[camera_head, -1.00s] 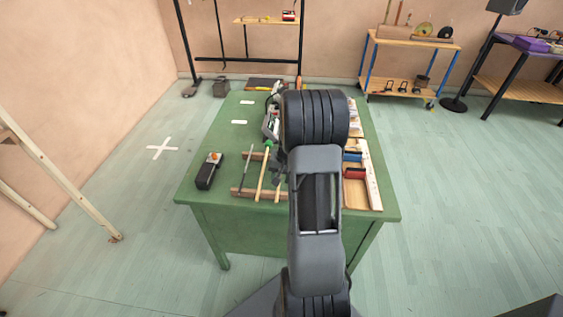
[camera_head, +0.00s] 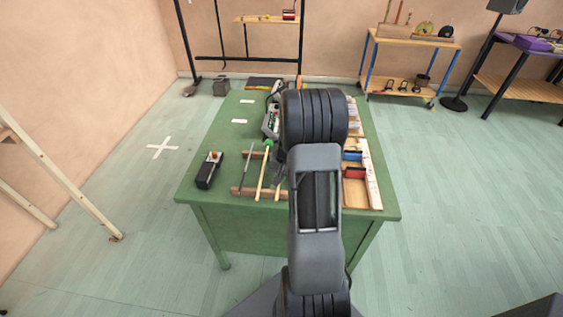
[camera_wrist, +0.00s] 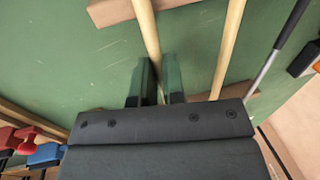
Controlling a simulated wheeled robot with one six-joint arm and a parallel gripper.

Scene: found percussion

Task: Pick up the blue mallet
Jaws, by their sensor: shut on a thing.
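My gripper (camera_wrist: 157,62) is low over the green desk, its two fingers either side of a pale wooden stick (camera_wrist: 147,32), which they are shut on. No head shows on this stick; it is out of the wrist view and hidden behind my arm in the head view, so I cannot see its colour. The stick's near end (camera_head: 278,194) shows left of my arm. A green-headed mallet (camera_head: 263,172) lies just left of it on wooden rests, and a thin grey rod (camera_head: 246,168) lies farther left.
The rests include a wooden bar (camera_head: 238,191) near the desk's front edge. A black box (camera_head: 208,171) stands at left. A wooden tray (camera_head: 376,185) at right holds a red block (camera_head: 354,173) and a blue block (camera_head: 352,156). The desk's left side is mostly clear.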

